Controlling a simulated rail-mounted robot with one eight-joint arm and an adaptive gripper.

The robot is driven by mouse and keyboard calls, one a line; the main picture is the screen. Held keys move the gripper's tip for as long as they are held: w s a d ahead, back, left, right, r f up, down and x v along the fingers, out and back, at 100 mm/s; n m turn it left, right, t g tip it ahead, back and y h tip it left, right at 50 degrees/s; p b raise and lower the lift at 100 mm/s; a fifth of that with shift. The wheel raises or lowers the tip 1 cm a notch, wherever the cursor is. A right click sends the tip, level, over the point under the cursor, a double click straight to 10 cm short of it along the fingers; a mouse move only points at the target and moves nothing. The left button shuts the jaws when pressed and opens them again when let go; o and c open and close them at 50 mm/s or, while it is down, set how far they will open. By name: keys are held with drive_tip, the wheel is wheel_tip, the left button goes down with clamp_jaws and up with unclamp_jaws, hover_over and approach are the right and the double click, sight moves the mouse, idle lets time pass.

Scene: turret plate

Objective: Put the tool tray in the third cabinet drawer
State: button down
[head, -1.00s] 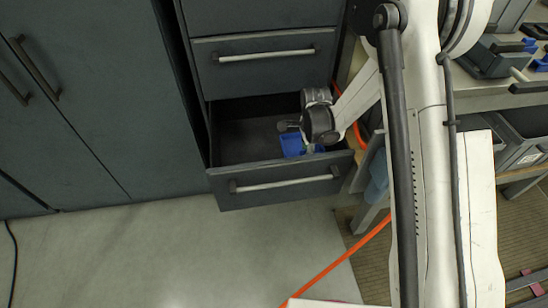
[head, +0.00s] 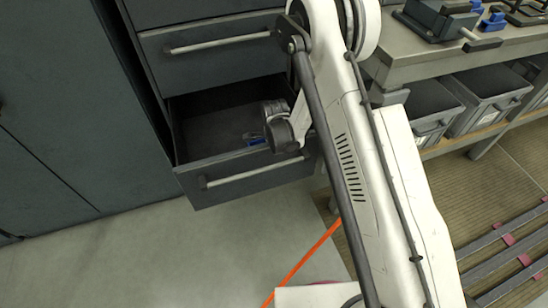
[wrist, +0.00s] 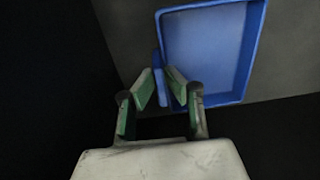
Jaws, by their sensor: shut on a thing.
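The tool tray is a shallow blue tray. In the wrist view the tray (wrist: 205,50) fills the upper right, and my gripper (wrist: 161,78) is shut on its left side wall. In the head view only a small blue part of the tray (head: 256,141) shows beside my wrist, inside the open drawer; the rest is hidden by my arm and the drawer front. The open cabinet drawer (head: 240,178) is dark grey with a light bar handle and is the lowest drawer in view. Whether the tray touches the drawer floor is unclear.
A closed drawer (head: 215,42) is directly above the open one. A workbench (head: 420,62) with tools stands at the right, with grey bins (head: 487,95) below it. An orange cable (head: 305,262) lies on the floor. The left part of the drawer is empty.

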drive_tip(key=c, duration=1.8)
unclamp_jaws()
drive_tip(key=shift+o, duration=0.2)
